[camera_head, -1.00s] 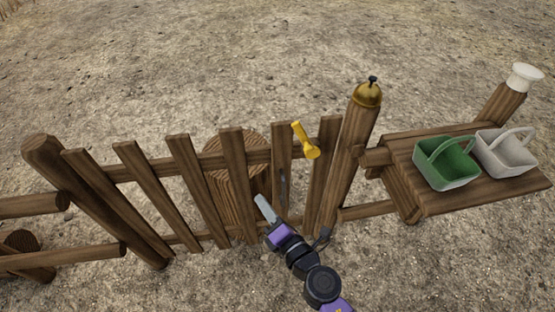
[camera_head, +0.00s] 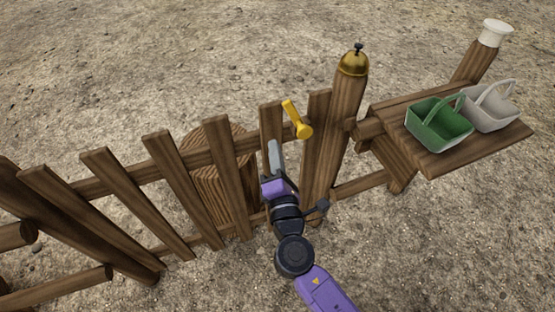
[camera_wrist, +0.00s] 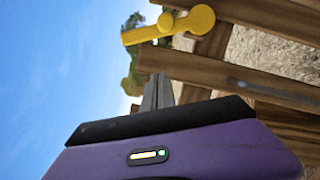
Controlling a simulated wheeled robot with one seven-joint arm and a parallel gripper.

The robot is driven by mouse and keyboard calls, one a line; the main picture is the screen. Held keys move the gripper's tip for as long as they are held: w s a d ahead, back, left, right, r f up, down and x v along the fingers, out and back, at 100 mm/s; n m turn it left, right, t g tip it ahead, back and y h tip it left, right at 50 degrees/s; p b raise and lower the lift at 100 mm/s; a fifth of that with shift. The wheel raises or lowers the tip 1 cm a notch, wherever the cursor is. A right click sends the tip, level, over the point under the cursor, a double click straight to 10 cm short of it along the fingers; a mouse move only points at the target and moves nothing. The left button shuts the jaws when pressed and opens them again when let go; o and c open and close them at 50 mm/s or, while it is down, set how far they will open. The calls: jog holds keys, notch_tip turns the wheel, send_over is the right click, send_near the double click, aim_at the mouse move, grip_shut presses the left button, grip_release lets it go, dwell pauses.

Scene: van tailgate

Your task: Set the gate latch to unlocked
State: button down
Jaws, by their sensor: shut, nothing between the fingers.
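The yellow gate latch (camera_head: 297,119) is on the wooden gate (camera_head: 220,157), near its top right end by the post. Its handle points up and slightly left from a round hub in the head view. In the wrist view the latch (camera_wrist: 172,25) shows at the top, its handle reaching left from the round hub. My gripper (camera_head: 273,146) is shut and empty. It is just below and left of the latch in the head view, apart from it. In the wrist view my gripper's fingers (camera_wrist: 158,92) are together, below the latch.
A wooden post with a brass bell (camera_head: 354,61) stands right of the gate. A wooden shelf (camera_head: 455,160) further right holds a green basket (camera_head: 438,124) and a white basket (camera_head: 489,106). A white cap (camera_head: 495,32) tops the far post. A tree stump (camera_head: 212,185) stands behind the gate.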

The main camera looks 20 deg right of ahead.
aim_at(300, 125)
jog(key=w+d, duration=0.1)
jog(key=w+d+r+p, duration=0.1)
jog(key=w+d+r, duration=0.1)
jog(key=w, duration=0.1)
jog(key=shift+d+p, duration=0.35)
jog(key=shift+p, duration=0.05)
jog(key=shift+d, duration=0.5)
jog(key=shift+d+r+m+p, duration=0.45)
jog(key=shift+d+m+p, duration=0.05)
jog(key=shift+d+p, duration=0.15)
